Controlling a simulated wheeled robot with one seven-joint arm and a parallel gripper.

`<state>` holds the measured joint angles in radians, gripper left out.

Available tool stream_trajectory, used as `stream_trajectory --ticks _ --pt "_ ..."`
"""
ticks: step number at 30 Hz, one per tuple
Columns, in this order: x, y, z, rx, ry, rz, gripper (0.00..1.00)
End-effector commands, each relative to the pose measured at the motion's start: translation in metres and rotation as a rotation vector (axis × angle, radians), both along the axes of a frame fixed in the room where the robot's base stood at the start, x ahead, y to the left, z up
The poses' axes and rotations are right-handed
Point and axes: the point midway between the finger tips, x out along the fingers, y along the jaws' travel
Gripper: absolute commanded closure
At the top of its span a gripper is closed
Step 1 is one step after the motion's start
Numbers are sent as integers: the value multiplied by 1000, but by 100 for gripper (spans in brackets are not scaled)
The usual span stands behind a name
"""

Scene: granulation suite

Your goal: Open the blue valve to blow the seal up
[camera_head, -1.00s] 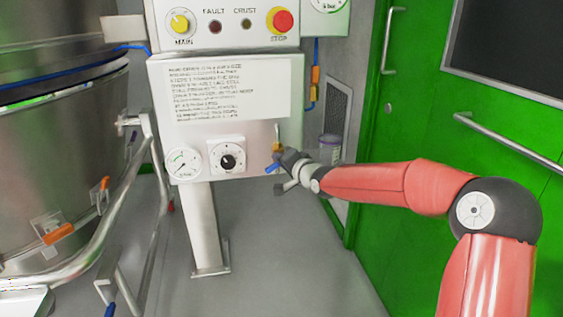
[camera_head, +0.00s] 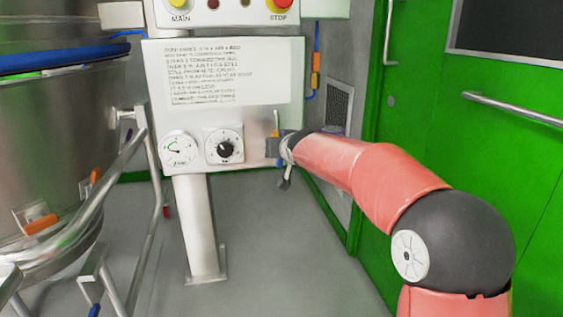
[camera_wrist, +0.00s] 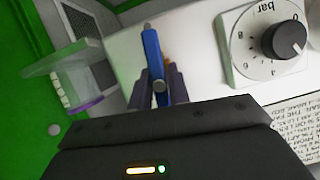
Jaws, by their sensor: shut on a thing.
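The blue valve's lever (camera_wrist: 153,60) stands between my fingers in the wrist view, with a round pivot or bolt near its lower end. My gripper (camera_wrist: 160,88) is shut on it. In the head view my gripper (camera_head: 274,148) is at the lower right edge of the white panel (camera_head: 290,75) and hides most of the valve. A round pressure gauge (camera_head: 178,150) and a black regulator knob (camera_head: 225,149) sit left of it. A blue band (camera_head: 60,57) runs around the steel vessel at the left, with green showing under it.
The steel vessel (camera_head: 40,125) and its tubular frame (camera_head: 118,180) fill the left side. A post (camera_head: 200,225) carries the panel. Green doors (camera_head: 420,130) with metal handles stand at the right. The grey floor (camera_head: 270,260) below the panel is open.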

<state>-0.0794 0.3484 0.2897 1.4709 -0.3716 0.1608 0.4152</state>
Motion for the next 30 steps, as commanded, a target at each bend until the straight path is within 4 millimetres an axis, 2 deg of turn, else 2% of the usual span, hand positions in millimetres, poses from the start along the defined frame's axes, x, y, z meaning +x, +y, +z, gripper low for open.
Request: stream_trajectory --ticks 1,9,25,26,30 --pt "-1 2 -6 -26 -6 1 100" --pt "0 1 -3 -113 -29 1 100" --pt "0 0 -2 -132 -34 0 100" --pt "0 0 -2 -132 -34 -1 79" --pt "0 0 -1 -131 -35 -1 61"
